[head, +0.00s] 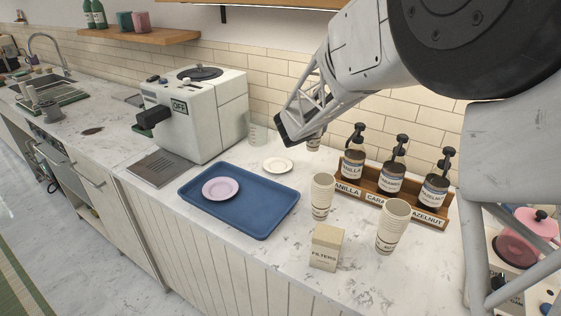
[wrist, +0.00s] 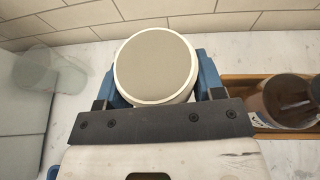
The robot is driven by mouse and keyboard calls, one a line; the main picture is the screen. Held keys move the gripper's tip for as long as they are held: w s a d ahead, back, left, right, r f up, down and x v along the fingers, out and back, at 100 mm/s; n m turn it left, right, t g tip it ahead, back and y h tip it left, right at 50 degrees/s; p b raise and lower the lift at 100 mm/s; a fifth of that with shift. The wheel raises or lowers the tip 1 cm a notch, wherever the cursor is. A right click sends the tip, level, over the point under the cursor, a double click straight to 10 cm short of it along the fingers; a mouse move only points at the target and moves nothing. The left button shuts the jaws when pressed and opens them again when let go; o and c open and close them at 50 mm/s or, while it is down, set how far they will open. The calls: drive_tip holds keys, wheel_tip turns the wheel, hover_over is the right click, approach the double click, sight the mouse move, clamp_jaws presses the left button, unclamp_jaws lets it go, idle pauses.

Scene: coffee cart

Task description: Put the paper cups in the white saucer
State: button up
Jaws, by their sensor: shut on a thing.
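My gripper (wrist: 153,88) is shut on a paper cup (wrist: 155,68); its blue fingers lie on both sides of it. In the head view the cup (head: 315,142) shows partly behind my gripper, near the back wall. I cannot tell whether it touches the counter. The white saucer (head: 278,165) lies on the counter, left of and nearer than the held cup, with nothing on it. Paper cups (head: 322,197) stand upright right of the blue tray. Another stack of paper cups (head: 392,227) stands farther right.
The blue tray (head: 262,222) holds a pink saucer (head: 220,188). A glass (head: 258,134) stands by the white coffee machine (head: 200,110). A wooden rack (head: 431,217) of syrup bottles stands right of the held cup. A filter box (head: 326,247) stands in front.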

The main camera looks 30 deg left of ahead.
drive_tip(key=s+f, duration=0.1)
drive_tip(key=s, duration=0.7)
drive_tip(key=s+f+n+y, duration=0.1)
drive_tip(key=s+f, duration=0.1)
drive_tip(key=s, duration=0.6)
drive_tip(key=shift+s+f+y, duration=0.25)
drive_tip(key=shift+s+y, duration=0.05)
drive_tip(key=shift+w+a, duration=0.1)
drive_tip(key=w+a+f, duration=0.1)
drive_tip(key=w+a, duration=1)
drive_tip(key=shift+w+f, duration=0.25)
drive_tip(key=shift+f, duration=1.75)
drive_tip(key=shift+f, duration=0.1)
